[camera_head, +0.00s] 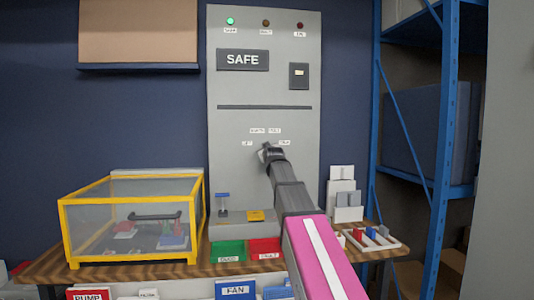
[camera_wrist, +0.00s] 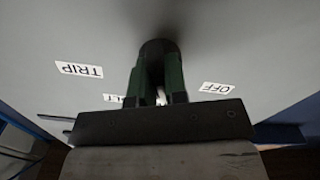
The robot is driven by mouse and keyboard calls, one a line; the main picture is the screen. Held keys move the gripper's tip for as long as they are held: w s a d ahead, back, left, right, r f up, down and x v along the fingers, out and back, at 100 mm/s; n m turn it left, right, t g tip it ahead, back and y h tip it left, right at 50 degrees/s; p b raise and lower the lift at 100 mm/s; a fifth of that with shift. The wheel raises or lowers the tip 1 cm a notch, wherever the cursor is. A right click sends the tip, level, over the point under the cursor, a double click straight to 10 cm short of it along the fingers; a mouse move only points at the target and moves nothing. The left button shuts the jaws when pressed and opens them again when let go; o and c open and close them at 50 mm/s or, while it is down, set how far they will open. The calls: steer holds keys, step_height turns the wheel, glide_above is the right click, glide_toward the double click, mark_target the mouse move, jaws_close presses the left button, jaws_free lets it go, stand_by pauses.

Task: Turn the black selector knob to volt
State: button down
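The black selector knob (camera_head: 263,153) is on the lower part of the grey panel, mostly hidden by my gripper (camera_head: 268,152). In the wrist view the dark knob (camera_wrist: 158,47) is at the tips of my gripper (camera_wrist: 158,66). Its two green fingers lie close on both sides of the knob and seem shut on it. The labels arc above the knob in the head view; the volt label (camera_head: 275,131) is at the upper right. In the wrist view the volt label (camera_wrist: 114,98) is partly covered. The knob's pointer direction is hidden.
The trip label (camera_wrist: 79,69) and off label (camera_wrist: 216,88) flank the knob. A SAFE sign (camera_head: 243,60) is higher on the panel (camera_head: 225,120), below a lit green lamp (camera_head: 230,21). A yellow-framed clear box (camera_head: 130,220) stands left on the bench; a blue rack (camera_head: 447,110) is at right.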

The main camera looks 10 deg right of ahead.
steer(key=shift+m, duration=0.3)
steer(key=m, duration=0.3)
steer(key=shift+m, duration=2.5)
steer(key=c, duration=1.1)
jaws_free()
steer(key=shift+c, duration=0.2)
steer(key=shift+s, duration=0.15)
steer(key=s, duration=1)
steer(key=shift+s, duration=0.3)
